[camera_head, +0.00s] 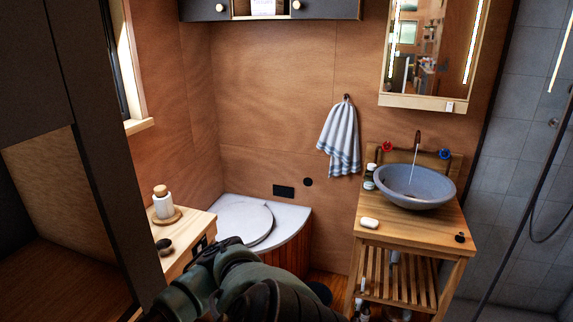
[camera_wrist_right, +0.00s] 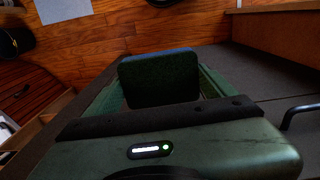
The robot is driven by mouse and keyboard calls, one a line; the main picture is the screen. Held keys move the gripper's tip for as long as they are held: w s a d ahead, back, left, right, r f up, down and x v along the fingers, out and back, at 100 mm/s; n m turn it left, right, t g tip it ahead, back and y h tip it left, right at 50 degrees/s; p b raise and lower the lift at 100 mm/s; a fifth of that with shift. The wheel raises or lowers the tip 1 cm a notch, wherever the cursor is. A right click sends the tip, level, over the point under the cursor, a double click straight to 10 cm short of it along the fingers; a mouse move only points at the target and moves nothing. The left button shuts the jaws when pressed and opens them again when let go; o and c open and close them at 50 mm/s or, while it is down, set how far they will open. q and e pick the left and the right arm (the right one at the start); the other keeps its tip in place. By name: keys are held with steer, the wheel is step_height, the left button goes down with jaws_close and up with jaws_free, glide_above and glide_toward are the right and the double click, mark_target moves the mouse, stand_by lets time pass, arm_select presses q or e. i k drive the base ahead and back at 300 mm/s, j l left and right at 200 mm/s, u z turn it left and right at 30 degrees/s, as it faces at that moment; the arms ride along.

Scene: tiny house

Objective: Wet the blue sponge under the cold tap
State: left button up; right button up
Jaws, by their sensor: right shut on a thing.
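My right gripper (camera_wrist_right: 160,88) is shut on the blue sponge (camera_wrist_right: 160,75), a dark block with a blue upper edge, in the right wrist view. In the head view my dark green arm shows at the bottom; its fingers and the sponge are hidden or out of frame there. The tap (camera_head: 417,138) stands behind the grey basin (camera_head: 415,199), right of centre. A thin pale stream seems to fall from it into the basin. A red knob (camera_head: 387,146) is left of the spout and a blue knob (camera_head: 445,153) right. My left gripper is out of view.
A wooden washstand (camera_head: 385,235) carries the basin, a white soap bar (camera_head: 369,223) and small bottles. A striped towel (camera_head: 340,140) hangs on the wall. A dark cabinet (camera_head: 95,130) fills the left. A counter (camera_head: 195,235) holds a white bottle (camera_head: 163,204). Glass stands at right.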

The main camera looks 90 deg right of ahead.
mark_target(444, 154)
steer(key=l+z, duration=0.1)
steer(key=z, duration=1.2)
steer(key=i+l+z, duration=0.15)
steer(key=z, duration=0.25)
steer(key=i+l+z, duration=0.2)
steer(key=l+z, duration=0.2)
steer(key=i+l+z, duration=0.1)
steer(key=i+z, duration=0.15)
steer(key=z, duration=0.15)
steer(key=i+l+z, duration=0.1)
steer(key=z, duration=0.3)
steer(key=i+j, duration=0.05)
steer(key=i, duration=0.05)
